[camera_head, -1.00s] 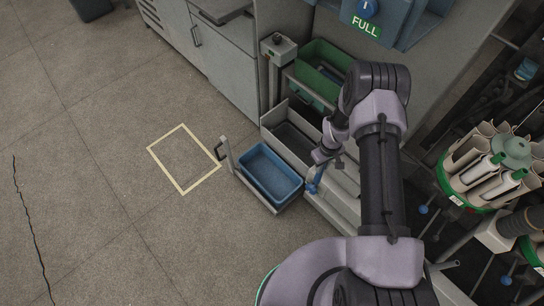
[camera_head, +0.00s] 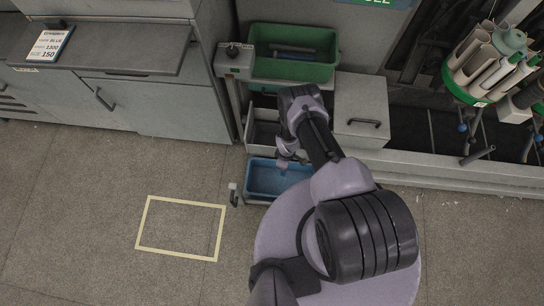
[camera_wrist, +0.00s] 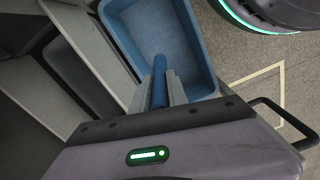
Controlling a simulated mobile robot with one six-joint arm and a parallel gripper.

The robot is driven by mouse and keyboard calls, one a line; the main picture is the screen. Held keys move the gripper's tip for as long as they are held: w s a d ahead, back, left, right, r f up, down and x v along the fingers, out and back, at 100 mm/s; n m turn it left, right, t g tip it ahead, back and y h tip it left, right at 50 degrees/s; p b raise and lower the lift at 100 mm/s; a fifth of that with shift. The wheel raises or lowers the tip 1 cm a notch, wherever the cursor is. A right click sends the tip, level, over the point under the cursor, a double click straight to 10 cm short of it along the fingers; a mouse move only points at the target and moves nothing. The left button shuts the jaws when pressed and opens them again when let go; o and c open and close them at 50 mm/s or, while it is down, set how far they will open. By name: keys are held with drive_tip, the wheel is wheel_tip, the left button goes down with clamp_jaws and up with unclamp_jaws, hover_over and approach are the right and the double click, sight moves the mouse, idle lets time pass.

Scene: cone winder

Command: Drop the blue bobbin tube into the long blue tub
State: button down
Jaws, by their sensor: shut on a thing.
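The long blue tub (camera_head: 262,182) sits low at the front of the tray stand, partly hidden by my arm in the head view. It also shows in the wrist view (camera_wrist: 202,58), with its open inside facing the camera. My gripper (camera_head: 284,166) is over the tub. In the wrist view my gripper (camera_wrist: 161,94) is shut on the blue bobbin tube (camera_wrist: 159,68), which sticks out beyond the fingertips in front of the tub's floor. The tube's other end is hidden between the fingers. The height above the tub floor cannot be told.
A green tub (camera_head: 332,72) with dark blue pieces stands above, at the back. A grey box with a handle (camera_head: 361,105) is right of my arm. A tube carousel (camera_head: 470,95) stands at right. A yellow floor outline (camera_head: 181,199) lies on free floor at left.

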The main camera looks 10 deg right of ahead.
wheel_tip(320, 180, down, 6)
drive_tip(key=b, duration=0.5)
drive_tip(key=shift+f, duration=0.25)
drive_tip(key=shift+r, duration=0.15)
drive_tip(key=c, duration=1.2)
unclamp_jaws()
wheel_tip(320, 180, up, 18)
drive_tip(key=p, duration=0.9)
drive_tip(key=shift+f, duration=0.25)
